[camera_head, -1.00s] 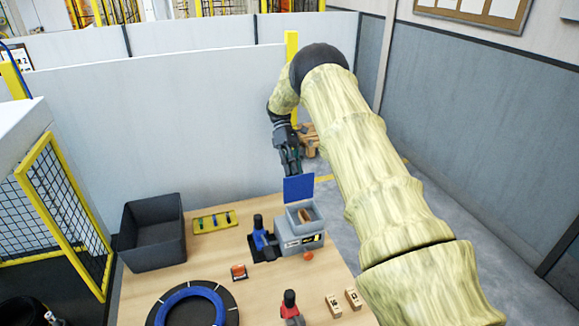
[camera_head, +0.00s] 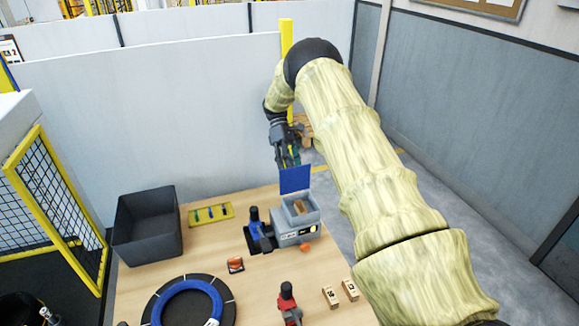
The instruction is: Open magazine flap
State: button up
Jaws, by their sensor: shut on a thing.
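The grey magazine box (camera_head: 285,240) stands near the right edge of the wooden table, its top open with a brown item (camera_head: 299,206) inside. The blue flap (camera_head: 294,180) stands upright at the back of the box opening. My gripper (camera_head: 290,163) is at the flap's top edge, pointing down, shut on the flap. The exact contact of the fingertips is too small to see clearly.
A black bin (camera_head: 147,251) and a yellow tray (camera_head: 192,216) stand at the left and back. A blue-handled tool (camera_head: 256,232) stands beside the box. A blue ring (camera_head: 163,318), a red-handled tool (camera_head: 287,297) and wooden blocks (camera_head: 349,289) are in front.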

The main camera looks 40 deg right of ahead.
jog(key=shift+d+r, duration=0.1)
jog(key=shift+r, duration=0.05)
dwell(0.3)
notch_tip(320, 180, up, 10)
dwell(0.4)
dwell(0.5)
